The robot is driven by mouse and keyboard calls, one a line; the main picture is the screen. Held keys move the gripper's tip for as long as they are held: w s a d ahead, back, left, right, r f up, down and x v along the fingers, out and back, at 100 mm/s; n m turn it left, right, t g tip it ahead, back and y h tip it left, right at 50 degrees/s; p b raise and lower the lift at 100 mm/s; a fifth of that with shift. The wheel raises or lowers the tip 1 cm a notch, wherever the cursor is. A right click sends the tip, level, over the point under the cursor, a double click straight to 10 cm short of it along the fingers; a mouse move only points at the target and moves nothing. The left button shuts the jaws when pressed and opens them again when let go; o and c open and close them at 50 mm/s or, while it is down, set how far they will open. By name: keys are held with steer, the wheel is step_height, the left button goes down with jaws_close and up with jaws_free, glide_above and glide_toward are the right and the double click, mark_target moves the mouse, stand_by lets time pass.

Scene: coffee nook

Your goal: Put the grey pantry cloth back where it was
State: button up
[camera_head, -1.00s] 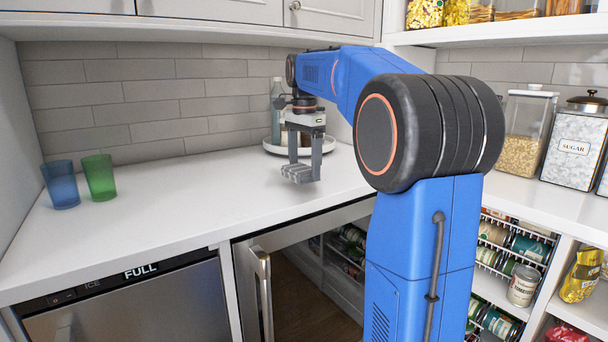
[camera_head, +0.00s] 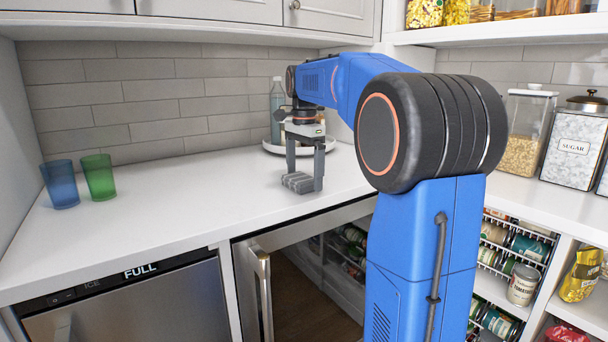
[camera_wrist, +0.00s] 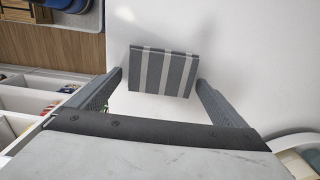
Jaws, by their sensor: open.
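The grey pantry cloth (camera_head: 297,183) is a small folded block with light stripes. In the head view it is low over or on the white counter, in front of the round tray; contact is hard to judge. My gripper (camera_head: 306,178) points down with its fingers around the cloth. In the wrist view the cloth (camera_wrist: 163,73) lies between the fingertips of my open gripper (camera_wrist: 160,79). A narrow gap shows on its left side, and its right edge is very close to the other finger.
A round white tray (camera_head: 273,149) with a bottle (camera_head: 277,105) stands behind my gripper. Blue (camera_head: 60,184) and green (camera_head: 99,177) cups stand at the left of the counter (camera_head: 190,205). The counter between them is clear. An appliance door (camera_head: 262,290) stands open below the front edge.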

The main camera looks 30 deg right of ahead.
mark_target(304, 177)
step_height(304, 177, up, 12)
stand_by(0.6)
steer(key=s+a+f+n+t, duration=0.2)
steer(key=s+a+f+n, duration=0.85)
steer(key=s, duration=0.45)
steer(key=s+a+f+n+t, duration=0.1)
steer(key=s+a+f+n, duration=0.2)
steer(key=s+f, duration=0.4)
steer(key=s+a+f+n+t, duration=0.1)
steer(key=s+a+f+n, duration=0.2)
steer(key=s+f, duration=0.5)
step_height(304, 177, down, 7)
steer(key=shift+s+a+r+n+t, duration=0.15)
steer(key=shift+a+r+n+t, duration=0.1)
steer(key=shift+n+t, duration=0.25)
